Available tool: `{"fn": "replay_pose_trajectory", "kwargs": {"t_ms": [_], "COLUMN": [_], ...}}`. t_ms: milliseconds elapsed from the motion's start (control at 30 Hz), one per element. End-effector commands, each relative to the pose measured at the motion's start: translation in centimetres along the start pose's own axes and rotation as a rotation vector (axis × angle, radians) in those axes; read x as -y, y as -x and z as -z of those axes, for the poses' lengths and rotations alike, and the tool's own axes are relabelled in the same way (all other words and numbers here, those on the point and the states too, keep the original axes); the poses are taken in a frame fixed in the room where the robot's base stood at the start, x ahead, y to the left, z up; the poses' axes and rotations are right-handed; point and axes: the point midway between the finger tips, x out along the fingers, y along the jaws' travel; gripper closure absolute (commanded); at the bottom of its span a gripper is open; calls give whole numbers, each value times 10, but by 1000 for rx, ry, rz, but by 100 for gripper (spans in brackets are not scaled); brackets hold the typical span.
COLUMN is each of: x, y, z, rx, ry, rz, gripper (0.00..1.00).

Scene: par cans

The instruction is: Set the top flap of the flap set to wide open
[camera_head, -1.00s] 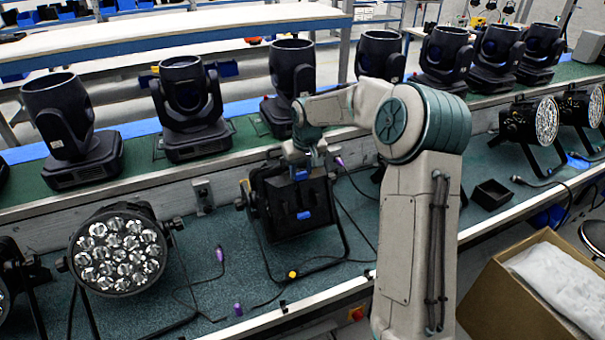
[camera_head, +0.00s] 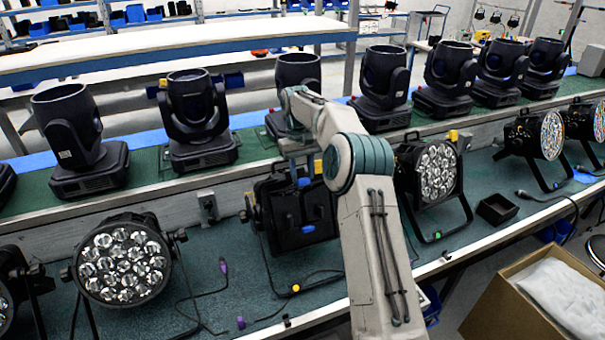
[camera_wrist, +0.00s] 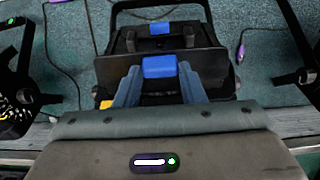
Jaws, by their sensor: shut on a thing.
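The flap set (camera_head: 279,212) is a black square frame of flaps on the front of a floor-standing light on the bench, centre of the head view. One blue tab (camera_head: 304,182) shows at its upper edge and another blue tab (camera_head: 308,229) lower on its face. My gripper (camera_wrist: 160,76) is over its top edge, shut on the top flap's blue tab (camera_wrist: 160,66). The dark flap panel (camera_wrist: 215,62) spreads beside the fingers in the wrist view. A second blue tab (camera_wrist: 160,28) lies beyond. My arm hides the set's right side in the head view; the top flap's exact angle is unclear.
A round multi-lens light (camera_head: 123,264) stands close on the left, another lit-lens light (camera_head: 437,172) on the right. A row of moving heads (camera_head: 196,112) stands behind. Cables and a purple plug (camera_head: 223,265) lie on the bench. A cardboard box (camera_head: 510,300) is at lower right.

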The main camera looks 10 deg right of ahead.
Motion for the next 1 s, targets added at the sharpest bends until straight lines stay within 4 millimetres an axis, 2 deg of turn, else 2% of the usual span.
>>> {"fn": "replay_pose_trajectory", "kwargs": {"t_ms": [600,633,700,1000], "x": [0,0,0,0], "y": [-1,-1,-1,2], "z": [1,1,1,1], "rx": [23,23,23,21], "ry": [0,0,0,-1], "rz": [1,1,1,0], "gripper": [87,55,42,42]}}
